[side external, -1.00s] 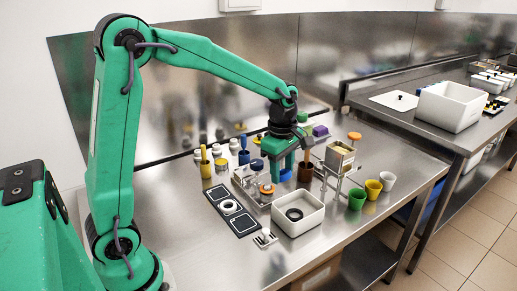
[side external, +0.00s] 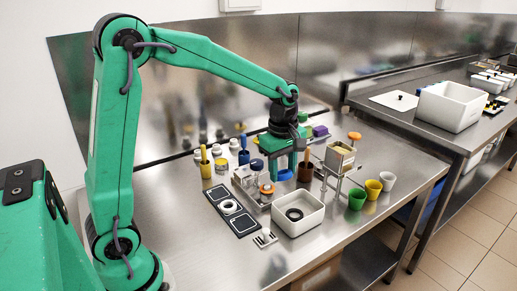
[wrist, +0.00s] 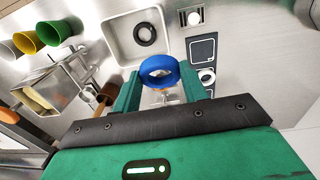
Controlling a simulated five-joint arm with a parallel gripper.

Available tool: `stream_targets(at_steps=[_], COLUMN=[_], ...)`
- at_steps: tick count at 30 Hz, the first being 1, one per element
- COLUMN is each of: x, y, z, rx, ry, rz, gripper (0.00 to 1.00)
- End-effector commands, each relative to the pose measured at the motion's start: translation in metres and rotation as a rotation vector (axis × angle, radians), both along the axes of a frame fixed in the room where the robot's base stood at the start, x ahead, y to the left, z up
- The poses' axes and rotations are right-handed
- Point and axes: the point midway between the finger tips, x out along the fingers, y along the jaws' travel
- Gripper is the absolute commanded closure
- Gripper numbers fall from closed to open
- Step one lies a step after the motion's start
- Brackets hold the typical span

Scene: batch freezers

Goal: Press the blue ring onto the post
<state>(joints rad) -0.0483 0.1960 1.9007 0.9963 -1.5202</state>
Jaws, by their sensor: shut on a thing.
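A blue ring (wrist: 158,59) sits between the two green fingers of my gripper (wrist: 160,84) in the wrist view. The fingers are shut on its sides. In the side external view my gripper (side external: 283,165) points down over the workbench, just behind the clear fixture, with blue (side external: 284,175) showing low between its fingers. An orange round piece (side external: 266,188) shows on the fixture, left of and nearer than my gripper. I cannot make out the post for certain; the ring and fingers hide the area beneath them in the wrist view.
A white tray (side external: 318,222) with a dark ring inside stands in front. A dark panel (side external: 244,224) lies left of it. Green, yellow and white cups (side external: 357,199) stand at right, near a metal box (side external: 340,157). Cups and jars (side external: 206,168) stand at left.

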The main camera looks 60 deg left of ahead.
Motion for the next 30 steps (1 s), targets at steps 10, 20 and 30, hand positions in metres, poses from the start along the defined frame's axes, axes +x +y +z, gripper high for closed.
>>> stream_targets(at_steps=[10,20,30], x=[-0.002,-0.004,-0.006], y=[-0.006,-0.01,-0.013], z=[0.006,0.012,0.016], rx=[0.024,0.067,0.135], ry=[-0.024,-0.066,-0.115], rz=[-0.395,-0.774,-1.157], gripper=[0.82,0.82,0.82])
